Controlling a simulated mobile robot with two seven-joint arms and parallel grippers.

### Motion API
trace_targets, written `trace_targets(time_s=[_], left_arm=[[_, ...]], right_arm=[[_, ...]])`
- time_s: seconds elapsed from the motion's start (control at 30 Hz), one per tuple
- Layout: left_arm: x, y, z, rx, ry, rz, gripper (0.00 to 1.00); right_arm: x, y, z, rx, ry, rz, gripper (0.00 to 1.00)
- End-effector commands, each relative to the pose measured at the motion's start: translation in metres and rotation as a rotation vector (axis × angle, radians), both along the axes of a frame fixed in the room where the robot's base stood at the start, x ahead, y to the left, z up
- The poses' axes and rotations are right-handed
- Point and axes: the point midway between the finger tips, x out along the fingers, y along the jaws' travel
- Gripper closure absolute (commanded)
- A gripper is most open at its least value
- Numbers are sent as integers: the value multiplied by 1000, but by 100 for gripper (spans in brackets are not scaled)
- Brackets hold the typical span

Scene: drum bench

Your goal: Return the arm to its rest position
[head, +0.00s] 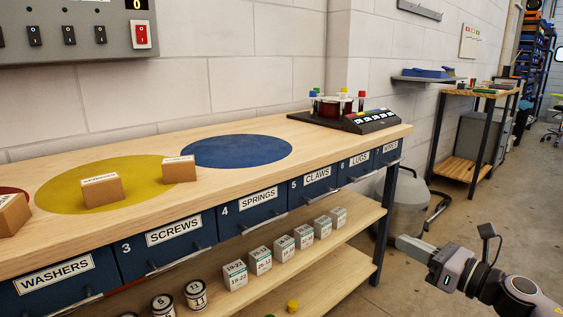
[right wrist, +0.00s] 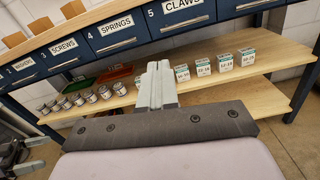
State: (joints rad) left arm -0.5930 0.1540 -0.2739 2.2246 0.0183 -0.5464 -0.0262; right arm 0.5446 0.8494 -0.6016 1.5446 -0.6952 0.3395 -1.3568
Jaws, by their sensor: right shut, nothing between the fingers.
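My right gripper (head: 413,246) is at the lower right of the head view, beyond the bench's right end and out over the floor. Its fingers are together with nothing between them. In the right wrist view the closed fingers (right wrist: 157,88) point towards the bench's lower shelf, apart from everything on it.
The wooden bench (head: 330,165) carries cardboard boxes (head: 102,190), yellow and blue discs (head: 237,150) and a black device (head: 352,117). Labelled drawers line its front. Small cartons (head: 260,261) and cans (head: 196,294) stand on the lower shelf.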

Motion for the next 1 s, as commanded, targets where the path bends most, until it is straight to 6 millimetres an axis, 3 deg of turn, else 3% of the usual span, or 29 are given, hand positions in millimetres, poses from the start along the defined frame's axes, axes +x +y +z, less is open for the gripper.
trace_targets(time_s=[0.03, 0.27, 0.47, 0.73, 0.9, 1.0], left_arm=[[0, 2, 18, 3, 5, 6, 0], [-4, 12, 46, 14, 31, 29, 0], [-9, 23, 75, 26, 56, 53, 0], [-20, 39, 113, 43, 92, 86, 0], [-26, 48, 132, 51, 112, 104, 0], [-29, 52, 138, 54, 118, 112, 0]], right_arm=[[-8, 14, 5, 101, 74, 3, 100], [-40, 44, -4, 601, 424, -69, 100], [-85, 58, -16, 1142, 795, -209, 100], [-173, 60, -37, 1911, 1219, -521, 100], [-236, 58, -46, 2354, 1355, -763, 100], [-264, 56, -49, 2539, 1379, -873, 100]])
